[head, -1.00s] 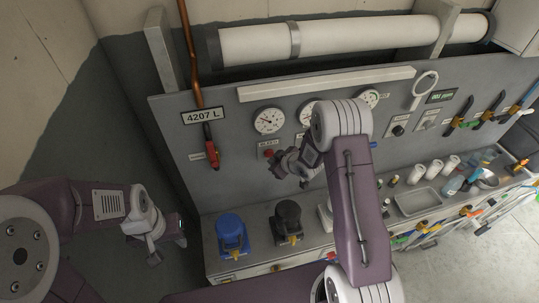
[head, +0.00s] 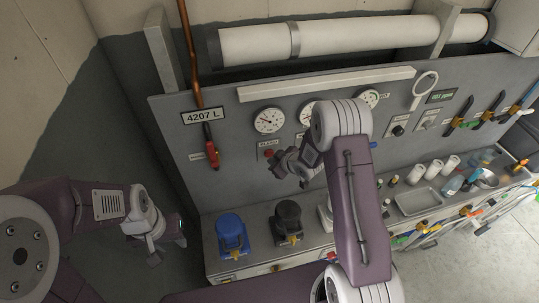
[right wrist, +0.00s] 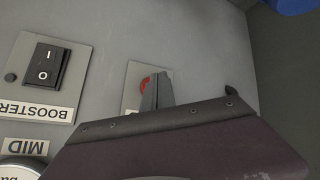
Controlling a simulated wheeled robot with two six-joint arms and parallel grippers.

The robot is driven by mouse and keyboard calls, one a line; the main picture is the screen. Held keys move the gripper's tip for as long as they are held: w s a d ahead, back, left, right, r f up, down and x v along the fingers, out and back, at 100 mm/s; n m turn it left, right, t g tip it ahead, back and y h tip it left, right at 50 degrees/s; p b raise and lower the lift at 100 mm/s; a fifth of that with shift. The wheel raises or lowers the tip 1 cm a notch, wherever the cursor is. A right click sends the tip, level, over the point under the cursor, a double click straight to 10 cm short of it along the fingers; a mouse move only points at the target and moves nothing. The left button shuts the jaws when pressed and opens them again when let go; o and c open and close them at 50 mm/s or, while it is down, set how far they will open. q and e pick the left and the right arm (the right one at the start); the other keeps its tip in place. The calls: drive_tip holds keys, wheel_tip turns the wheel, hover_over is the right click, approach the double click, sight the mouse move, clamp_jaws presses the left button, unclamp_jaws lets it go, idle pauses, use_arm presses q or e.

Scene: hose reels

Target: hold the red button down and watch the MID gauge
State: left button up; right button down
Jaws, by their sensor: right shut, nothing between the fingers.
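The red button (head: 268,153) is on the grey panel under the left gauge, and it shows partly behind the fingers in the right wrist view (right wrist: 145,84). My right gripper (head: 273,160) is shut and empty, its fingertips (right wrist: 158,92) right at the button. I cannot tell whether they press it. The MID gauge (head: 305,113) is the middle dial, partly covered by my right arm. In the right wrist view its rim (right wrist: 22,171) shows upside down by the MID label; its needle is not readable. My left gripper (head: 154,256) hangs at lower left, away from the panel; its jaws are unclear.
A BOOSTER rocker switch (right wrist: 45,67) is beside the button plate. A red-handled valve (head: 211,154) is left on the panel. The bench below holds a blue item (head: 231,232), a black one (head: 288,220) and a metal tray (head: 418,201). A green display (head: 441,97) is at right.

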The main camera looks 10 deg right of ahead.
drive_tip(key=shift+w, duration=0.4)
drive_tip(key=shift+w, duration=0.55)
idle(1.5)
drive_tip(key=shift+s, duration=0.1)
idle(1.4)
drive_tip(key=shift+s, duration=0.85)
drive_tip(key=s+b, duration=0.2)
drive_tip(key=s, duration=0.3)
